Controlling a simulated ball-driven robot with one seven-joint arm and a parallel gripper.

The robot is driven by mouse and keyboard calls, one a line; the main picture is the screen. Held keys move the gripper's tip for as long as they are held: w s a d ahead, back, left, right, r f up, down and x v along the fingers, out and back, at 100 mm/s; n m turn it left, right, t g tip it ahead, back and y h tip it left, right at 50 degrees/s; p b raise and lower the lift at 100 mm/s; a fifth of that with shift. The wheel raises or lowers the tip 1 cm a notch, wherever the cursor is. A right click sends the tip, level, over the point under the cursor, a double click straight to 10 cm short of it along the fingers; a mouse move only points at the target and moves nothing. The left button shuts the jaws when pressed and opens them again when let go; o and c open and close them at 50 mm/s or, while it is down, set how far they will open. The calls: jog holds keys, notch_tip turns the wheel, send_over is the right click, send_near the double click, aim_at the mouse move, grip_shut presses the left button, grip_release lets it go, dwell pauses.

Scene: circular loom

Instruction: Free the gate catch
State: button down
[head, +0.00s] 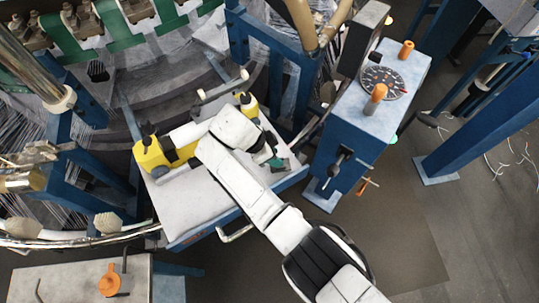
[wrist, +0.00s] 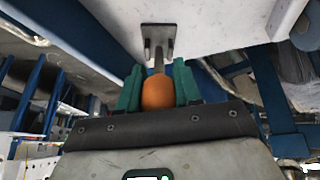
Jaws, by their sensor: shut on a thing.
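An orange knob (wrist: 158,93) sits on a dark metal stem in the wrist view. The stem runs up to a small grey bracket plate (wrist: 158,39) on a pale panel, and I take this to be the gate catch. My gripper (wrist: 158,72) has its green fingers shut on the knob, one on each side. In the head view my gripper (head: 276,162) is at the right end of the grey-topped gate platform (head: 185,212). The knob is hidden there.
A blue control box (head: 345,150) with a dial and orange knobs stands just right of my gripper. The loom's blue frame (head: 275,55) rises behind it. A small table (head: 75,280) with an orange part is at lower left. Open floor (head: 400,240) lies at lower right.

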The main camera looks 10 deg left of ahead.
jog(key=shift+s+a+f+h+b, duration=0.15)
jog(key=shift+a+h+b, duration=0.2)
jog(key=shift+h+b, duration=0.25)
jog(key=shift+t, duration=0.3)
jog(key=c, duration=0.8)
grip_release()
jog(key=b+v, duration=0.1)
jog(key=v, duration=0.9)
jog(key=shift+a+r, duration=0.25)
jog(key=shift+r, duration=0.1)
